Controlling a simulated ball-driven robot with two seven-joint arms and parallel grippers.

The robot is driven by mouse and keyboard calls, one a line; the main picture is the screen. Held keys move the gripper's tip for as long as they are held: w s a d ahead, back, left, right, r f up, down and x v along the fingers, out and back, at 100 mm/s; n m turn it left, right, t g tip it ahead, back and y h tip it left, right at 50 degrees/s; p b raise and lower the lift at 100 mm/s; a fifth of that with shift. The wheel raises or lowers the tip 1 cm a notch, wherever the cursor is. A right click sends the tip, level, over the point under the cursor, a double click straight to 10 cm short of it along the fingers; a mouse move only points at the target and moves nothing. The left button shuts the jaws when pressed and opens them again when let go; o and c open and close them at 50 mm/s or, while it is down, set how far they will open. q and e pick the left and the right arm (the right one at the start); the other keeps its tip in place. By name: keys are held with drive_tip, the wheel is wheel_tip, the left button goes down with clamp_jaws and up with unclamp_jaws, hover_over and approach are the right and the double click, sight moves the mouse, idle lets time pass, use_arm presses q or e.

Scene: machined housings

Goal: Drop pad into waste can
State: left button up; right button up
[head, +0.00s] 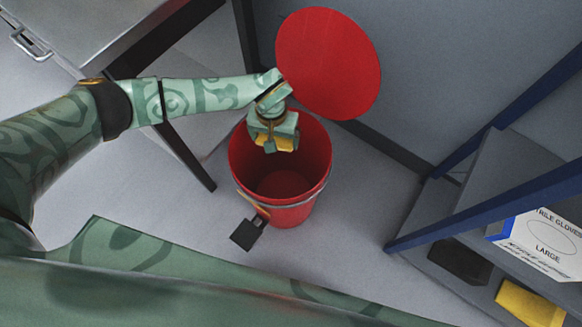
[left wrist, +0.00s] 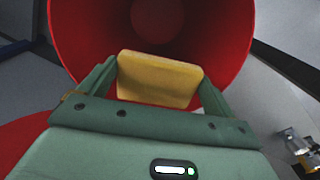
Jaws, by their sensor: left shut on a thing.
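The red waste can (head: 313,195) stands on the floor with its round red lid (head: 330,62) raised behind it. My left gripper (head: 274,146) is over the can's opening, towards its rear left side. It is shut on the yellow pad (head: 284,142). In the left wrist view the pad (left wrist: 158,79) sits between the two fingers of my left gripper (left wrist: 158,85), with the inside of the red can (left wrist: 225,45) beyond it. The can looks empty as far as I can see. My right gripper is in neither view.
A foot pedal (head: 246,234) sticks out at the can's front. A metal table (head: 90,40) stands at the upper left. A blue-framed shelf at the right holds a glove box (head: 545,240) and a yellow item (head: 528,304). A grey wall is behind the lid.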

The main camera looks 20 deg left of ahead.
use_arm(q)
drive_tip(key=shift+f+b, duration=0.8)
drive_tip(key=shift+f, duration=0.8)
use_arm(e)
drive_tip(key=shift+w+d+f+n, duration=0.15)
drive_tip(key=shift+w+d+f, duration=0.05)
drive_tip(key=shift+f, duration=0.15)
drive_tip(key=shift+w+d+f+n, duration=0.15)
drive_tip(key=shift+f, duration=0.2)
use_arm(q)
drive_tip(key=o, duration=0.7)
drive_tip(key=shift+r+p, duration=3.75)
drive_tip(key=shift+r, duration=4.45)
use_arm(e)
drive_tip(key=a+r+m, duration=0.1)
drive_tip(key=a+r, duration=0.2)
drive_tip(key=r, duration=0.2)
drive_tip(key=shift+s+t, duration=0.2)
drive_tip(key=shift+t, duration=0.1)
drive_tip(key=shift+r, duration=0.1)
